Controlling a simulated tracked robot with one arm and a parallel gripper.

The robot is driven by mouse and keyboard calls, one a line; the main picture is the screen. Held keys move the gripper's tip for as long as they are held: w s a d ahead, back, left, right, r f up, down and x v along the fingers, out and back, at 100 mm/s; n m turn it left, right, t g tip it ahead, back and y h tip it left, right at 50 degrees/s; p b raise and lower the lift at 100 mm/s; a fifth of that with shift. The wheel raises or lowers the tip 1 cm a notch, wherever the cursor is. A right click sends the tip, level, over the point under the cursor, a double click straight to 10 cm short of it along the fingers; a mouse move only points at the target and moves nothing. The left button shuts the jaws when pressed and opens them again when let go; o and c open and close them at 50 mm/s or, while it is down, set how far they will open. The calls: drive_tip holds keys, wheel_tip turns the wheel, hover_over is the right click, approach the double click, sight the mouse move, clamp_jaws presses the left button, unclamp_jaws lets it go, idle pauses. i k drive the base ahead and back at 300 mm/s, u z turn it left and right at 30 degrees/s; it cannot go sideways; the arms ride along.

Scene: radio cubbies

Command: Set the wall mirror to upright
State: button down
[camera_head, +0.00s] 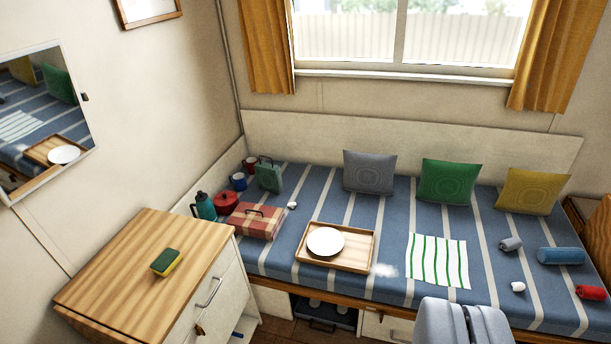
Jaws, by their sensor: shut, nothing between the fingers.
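The wall mirror (45,108) hangs on the left wall, in a thin pale frame, cut off by the picture's left edge. A small dark tab (85,97) sits at its right edge. Its glass reflects the striped bed, pillows, tray and plate. Its frame slants in this angled view, and I cannot tell how far it is tilted on the wall. My gripper (467,309) is at the bottom right, in front of the bed's near edge, shut and empty. It is far from the mirror and not touching it.
A wooden-topped cabinet (135,285) with a sponge (166,262) stands below the mirror. The striped bed (390,215) fills the middle and right, holding a tray (352,262), red checked box (256,222), pillows and small items.

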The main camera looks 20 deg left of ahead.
sight(46, 128)
drive_tip(key=u, duration=0.5)
drive_tip(key=i, duration=1.05)
drive_tip(key=u, duration=0.95)
drive_tip(key=i, duration=0.35)
drive_tip(key=u, duration=0.2)
drive_tip(key=k, duration=0.8)
drive_tip(key=u, duration=0.2)
drive_tip(key=i, duration=0.8)
drive_tip(key=z, duration=0.1)
